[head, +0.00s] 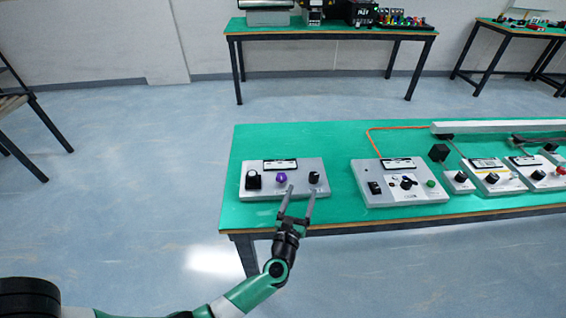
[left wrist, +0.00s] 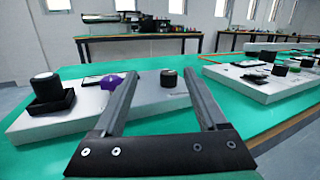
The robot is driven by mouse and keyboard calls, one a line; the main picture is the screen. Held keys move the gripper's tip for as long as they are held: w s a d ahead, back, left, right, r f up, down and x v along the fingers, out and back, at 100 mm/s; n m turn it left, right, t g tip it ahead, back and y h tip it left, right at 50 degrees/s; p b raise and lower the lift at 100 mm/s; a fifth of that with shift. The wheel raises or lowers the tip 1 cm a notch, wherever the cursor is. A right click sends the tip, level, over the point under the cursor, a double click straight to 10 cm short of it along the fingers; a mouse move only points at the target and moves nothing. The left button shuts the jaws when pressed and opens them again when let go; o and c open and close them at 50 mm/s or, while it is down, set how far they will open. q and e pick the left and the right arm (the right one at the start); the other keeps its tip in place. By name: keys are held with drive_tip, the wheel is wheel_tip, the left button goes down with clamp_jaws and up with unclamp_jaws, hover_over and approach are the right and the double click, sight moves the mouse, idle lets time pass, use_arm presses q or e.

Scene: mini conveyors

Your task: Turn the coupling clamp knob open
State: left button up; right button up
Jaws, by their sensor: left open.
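A light grey control box (head: 266,191) sits at the left end of the green table. It carries a black knob on a square black base (head: 253,180), a purple knob (head: 281,178) and a smaller round black knob (head: 314,177). The labels are too small to read, so I cannot tell which is the coupling clamp knob. My left gripper (head: 301,190) is open and empty at the box's front right. In the left wrist view, the round black knob (left wrist: 169,77) shows between the fingers, beyond their tips and apart from them. My right gripper is not in view.
A second grey box (head: 400,192) with black and green knobs stands to the right on the green table (head: 335,145). Several smaller boxes and a long pale rail (head: 495,126) lie further right. Bare table separates the first two boxes.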

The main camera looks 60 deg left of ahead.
use_arm(q)
drive_tip(key=g+p, duration=0.2)
drive_tip(key=p, duration=0.1)
approach(280, 182)
drive_tip(key=shift+s+a+r, duration=0.1)
drive_tip(key=shift+r, duration=0.25)
drive_tip(key=shift+f, duration=0.1)
drive_tip(key=shift+b, duration=0.3)
drive_tip(key=b+x, duration=0.3)
drive_tip(key=x, duration=0.8)
drive_tip(key=shift+f, duration=0.15)
drive_tip(key=shift+w+a, duration=0.2)
drive_tip(key=shift+w, duration=0.2)
clamp_jaws()
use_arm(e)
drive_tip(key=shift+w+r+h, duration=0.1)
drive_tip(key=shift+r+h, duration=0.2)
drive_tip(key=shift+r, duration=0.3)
